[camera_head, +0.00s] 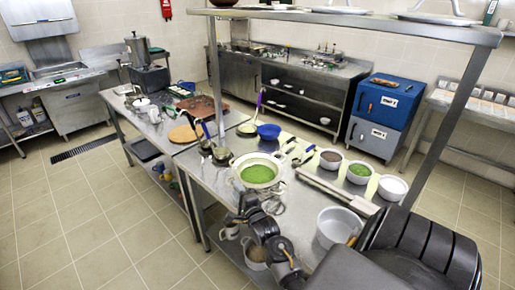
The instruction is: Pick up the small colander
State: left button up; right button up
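A round, pale-rimmed vessel (238,183) with green inside stands near the left edge of the steel worktable. It looks like a colander, but holes are too small to make out. A smaller blue bowl (268,132) stands farther back on the same table; I cannot tell whether it is a colander either.
Small bowls (359,173) with green, brown and pale contents stand to the right, past a long metal bar (335,190). A raised shelf (350,18) spans above the table. A wooden board (185,133) lies to the left.

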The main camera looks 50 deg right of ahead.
aim_at(234, 187)
jog(key=p+x, duration=0.1)
jog(key=x, duration=0.4)
jog(key=shift+f+p, duration=0.15)
jog(key=shift+p, duration=0.25)
jog(key=shift+c, duration=0.2)
grip_shut()
